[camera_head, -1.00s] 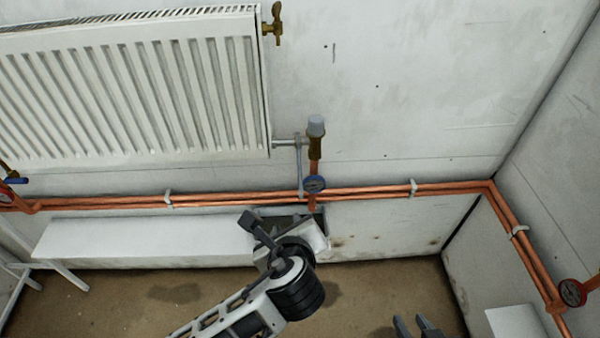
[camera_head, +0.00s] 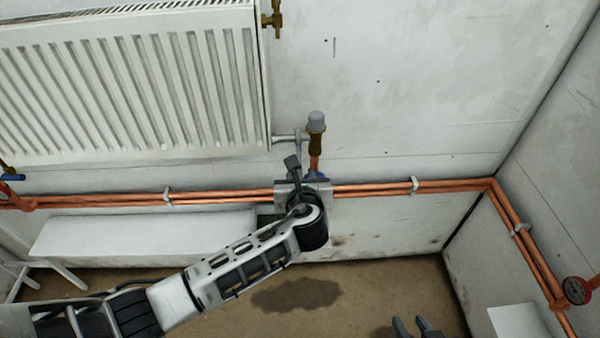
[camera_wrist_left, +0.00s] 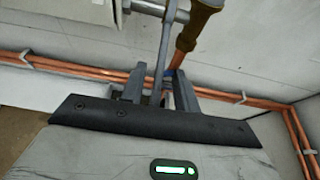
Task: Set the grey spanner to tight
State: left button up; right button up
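The grey spanner (camera_head: 298,146) hangs from the fitting beside the radiator's lower right corner, its handle pointing down. In the left wrist view, the spanner (camera_wrist_left: 163,48) runs down into the gap between the fingers of my left gripper (camera_wrist_left: 158,82). Gaps show beside the handle, so the fingers look open around it. In the head view my left gripper (camera_head: 301,184) is in front of the copper pipes and hides the spanner's lower end. My right gripper (camera_head: 416,327) is open and empty at the bottom edge, far from the spanner.
A brass valve with a grey cap (camera_head: 316,124) stands just right of the spanner. The white radiator (camera_head: 130,85) is on the left. Copper pipes (camera_head: 375,189) run along the wall. A red-handled valve (camera_head: 577,290) is at far right. A white bench (camera_head: 140,237) stands below the radiator.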

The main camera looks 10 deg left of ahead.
pick_arm(q)
jog(key=shift+x, duration=1.45)
jog(key=shift+c, duration=0.3)
